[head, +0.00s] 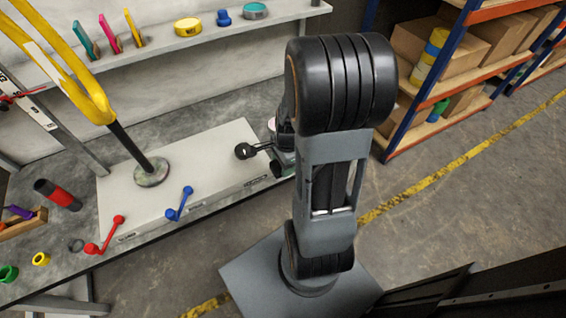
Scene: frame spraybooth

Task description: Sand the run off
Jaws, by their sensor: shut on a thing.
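A yellow tubular frame (92,96) stands at the left on a dark post, whose round foot is on a pale box (215,160). A paint run cannot be made out on it. Along the box's front edge are a red lever (105,236), a blue lever (179,204) and a black lever (256,149). My arm hides most of the gripper, so the grip is unclear.
A wall shelf (150,58) holds coloured tools, a yellow roll and small pots. A red and black cylinder (58,194), a wooden holder (22,226) and several rings lie at the bench's left. Orange and blue racking (450,108) stands right. The floor beside it is clear.

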